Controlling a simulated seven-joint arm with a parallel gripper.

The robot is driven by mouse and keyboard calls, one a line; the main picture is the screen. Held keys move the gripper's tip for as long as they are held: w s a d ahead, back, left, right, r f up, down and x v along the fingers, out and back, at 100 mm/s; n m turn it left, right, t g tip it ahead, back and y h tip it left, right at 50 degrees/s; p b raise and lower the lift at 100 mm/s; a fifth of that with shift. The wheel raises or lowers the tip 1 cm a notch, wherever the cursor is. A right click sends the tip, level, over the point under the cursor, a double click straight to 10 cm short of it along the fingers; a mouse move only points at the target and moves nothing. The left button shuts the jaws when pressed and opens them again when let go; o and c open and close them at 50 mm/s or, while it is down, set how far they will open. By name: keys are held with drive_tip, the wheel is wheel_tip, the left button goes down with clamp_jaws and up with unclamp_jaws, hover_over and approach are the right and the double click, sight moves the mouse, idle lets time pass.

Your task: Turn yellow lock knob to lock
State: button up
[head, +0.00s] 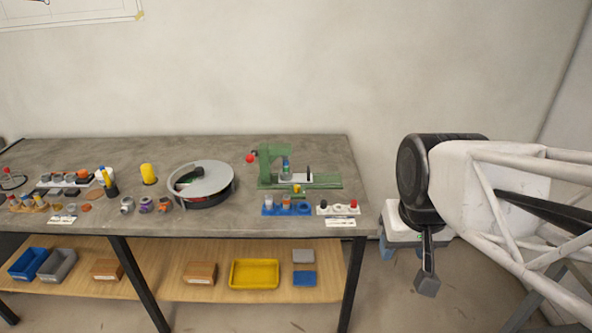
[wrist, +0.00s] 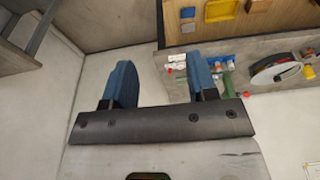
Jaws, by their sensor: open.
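A green jig (head: 320,181) stands on the right part of the workbench. A small yellow part (head: 297,188), which looks like the lock knob, is at its front edge; its turn angle is too small to tell. The jig also shows in the wrist view as a small green shape (wrist: 229,84), where I cannot make out the knob. My gripper (wrist: 160,70) has its two blue fingers wide apart with nothing between them. In the head view my arm is at the right, beyond the bench's right end and well apart from the jig.
A blue tray (head: 272,211) and a white block with a red button (head: 353,204) sit in front of the jig. A round grey turntable (head: 210,177) and a yellow cylinder (head: 148,173) stand further left. Bins lie on the shelf (head: 207,250) below. Space above the bench is clear.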

drive_tip(key=w+a+r, duration=0.2)
drive_tip(key=w, duration=1.3)
drive_tip(key=g, duration=0.3)
hover_over(297, 186)
drive_tip(key=f, duration=2.2)
drive_tip(key=shift+s+d+f, duration=0.1)
drive_tip(key=shift+s+d, duration=0.05)
drive_tip(key=shift+s, duration=0.05)
drive_tip(key=shift+w+f, duration=0.25)
drive_tip(key=shift+f, duration=0.15)
drive_tip(key=shift+f, duration=3.9)
